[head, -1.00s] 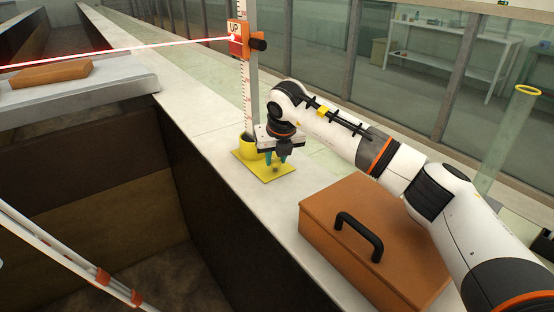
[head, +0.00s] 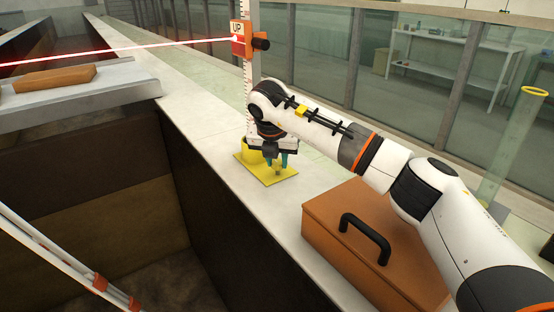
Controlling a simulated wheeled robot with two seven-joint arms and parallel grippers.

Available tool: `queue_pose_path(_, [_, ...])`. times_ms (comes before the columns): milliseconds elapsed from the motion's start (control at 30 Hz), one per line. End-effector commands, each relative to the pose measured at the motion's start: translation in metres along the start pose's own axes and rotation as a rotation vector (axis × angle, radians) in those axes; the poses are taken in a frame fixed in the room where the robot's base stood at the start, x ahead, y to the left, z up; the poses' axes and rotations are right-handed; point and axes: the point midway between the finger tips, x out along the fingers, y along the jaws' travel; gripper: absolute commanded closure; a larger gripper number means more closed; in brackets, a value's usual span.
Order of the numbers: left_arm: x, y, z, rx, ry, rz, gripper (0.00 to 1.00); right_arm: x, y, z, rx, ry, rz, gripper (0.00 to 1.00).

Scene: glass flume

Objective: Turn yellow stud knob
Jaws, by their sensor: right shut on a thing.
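The yellow stud base (head: 284,177) is a flat yellow plate on the pale wall top, with a yellow round socket (head: 252,153) at its back left where the measuring staff (head: 249,88) stands. A small yellow knob (head: 278,170) shows low between my right gripper's teal fingertips. My right gripper (head: 277,163) points down over the plate and is shut on the knob; the fingers hide part of it. My left gripper is not in view.
An orange case (head: 330,235) with a black handle stands on the wall top under my right arm. An orange sensor marked UP (head: 246,40) is on the staff, in a red laser line. A brown brick (head: 55,78) lies on a slab at left. A deep open channel (head: 110,210) drops left of the wall.

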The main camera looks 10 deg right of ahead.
Motion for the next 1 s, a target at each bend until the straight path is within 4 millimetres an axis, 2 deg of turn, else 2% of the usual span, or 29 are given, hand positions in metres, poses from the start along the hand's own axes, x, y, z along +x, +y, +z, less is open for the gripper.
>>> queue_pose_path(300, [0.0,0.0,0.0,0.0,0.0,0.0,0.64,-0.001,0.0,-0.001,0.001,0.0,-0.001,0.95])
queue_pose_path(333, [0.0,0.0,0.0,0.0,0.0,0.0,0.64,-0.001,0.0,-0.001,0.001,0.0,-0.001,0.67])
queue_pose_path(433, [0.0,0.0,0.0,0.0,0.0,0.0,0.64,-0.001,0.0,-0.001,0.001,0.0,-0.001,0.51])
queue_pose_path(767, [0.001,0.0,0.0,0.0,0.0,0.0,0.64,-0.003,0.0,0.0,0.0,0.001,-0.001,0.5])
queue_pose_path(867, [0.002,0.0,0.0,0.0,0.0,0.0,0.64,-0.012,0.0,-0.001,0.0,0.002,-0.001,0.5])
queue_pose_path(1000, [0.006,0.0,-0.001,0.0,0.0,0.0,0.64,-0.038,-0.001,-0.001,0.0,0.004,-0.003,0.5])
